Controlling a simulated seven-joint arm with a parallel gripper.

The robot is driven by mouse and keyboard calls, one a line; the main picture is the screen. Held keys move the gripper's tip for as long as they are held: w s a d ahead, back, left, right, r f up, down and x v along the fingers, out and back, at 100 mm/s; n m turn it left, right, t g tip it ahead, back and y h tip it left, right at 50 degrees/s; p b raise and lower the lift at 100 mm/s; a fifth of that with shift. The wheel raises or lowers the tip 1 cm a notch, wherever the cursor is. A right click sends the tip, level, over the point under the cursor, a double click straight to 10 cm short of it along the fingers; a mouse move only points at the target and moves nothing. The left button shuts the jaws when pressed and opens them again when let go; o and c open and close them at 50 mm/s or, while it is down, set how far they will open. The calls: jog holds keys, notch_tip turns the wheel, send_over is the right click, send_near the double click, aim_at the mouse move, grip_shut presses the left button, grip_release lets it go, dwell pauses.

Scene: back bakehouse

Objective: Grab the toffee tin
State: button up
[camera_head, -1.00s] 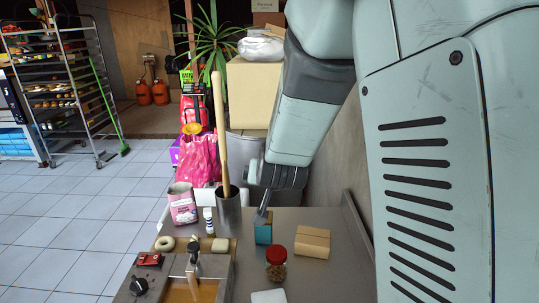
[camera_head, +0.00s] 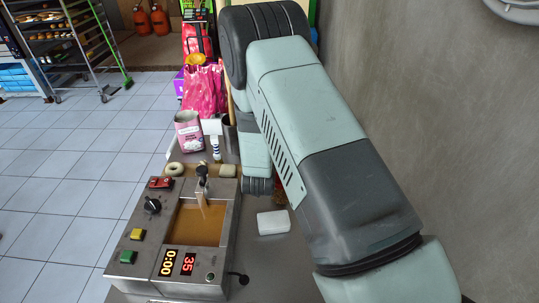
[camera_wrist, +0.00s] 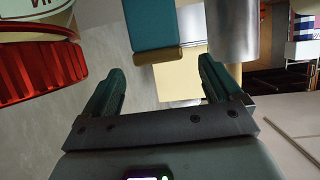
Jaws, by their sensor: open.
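A teal box-shaped container (camera_wrist: 158,28) with a darker lower edge, likely the toffee tin, shows at the top of the wrist view; I can read no name on it. My gripper (camera_wrist: 162,72) is open and empty. Its two teal fingers point towards the container, which lies ahead of the gap and apart from the fingertips. In the head view now, my arm hides both the container and the gripper.
The wrist view appears upside down. A red ribbed lid (camera_wrist: 40,72) is close by on the left; a steel cylinder (camera_wrist: 232,30) is on the right. In the head view, a pink-labelled tin (camera_head: 187,132), a white block (camera_head: 273,222) and a metal machine (camera_head: 130,225) share the counter.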

jog(key=x, duration=0.5)
jog(key=shift+w, duration=0.4)
jog(key=shift+c, duration=0.2)
